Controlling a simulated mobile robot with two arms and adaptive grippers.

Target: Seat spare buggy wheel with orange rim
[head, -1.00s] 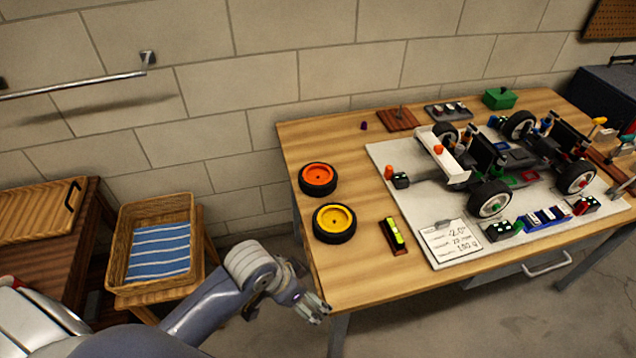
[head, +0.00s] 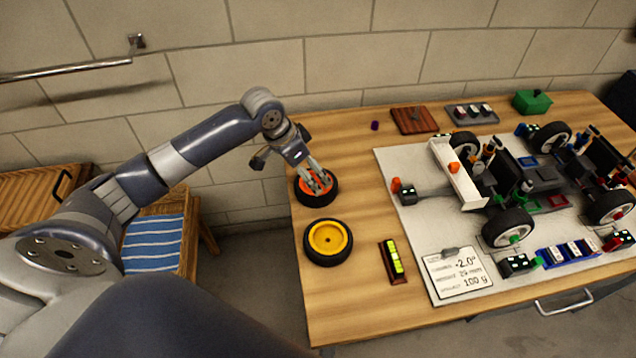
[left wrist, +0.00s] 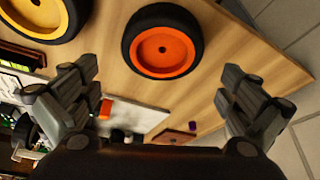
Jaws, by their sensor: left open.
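The spare wheel with the orange rim (head: 303,190) lies flat at the left end of the wooden table. My left gripper (head: 318,184) is over it in the head view, fingers pointing down. In the left wrist view the orange-rimmed wheel (left wrist: 163,48) lies ahead, between and beyond the two spread fingers (left wrist: 168,92), which are empty. The buggy (head: 530,180) stands on a pale board, with several black-tyred wheels in view. Some of its far parts are hidden or cut off at the right edge. My right gripper is not in view.
A yellow-rimmed wheel (head: 328,241) lies just in front of the orange one. A level (head: 394,262) and a note card (head: 458,273) are to its right. A rear wing (head: 458,175) rises on the buggy.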

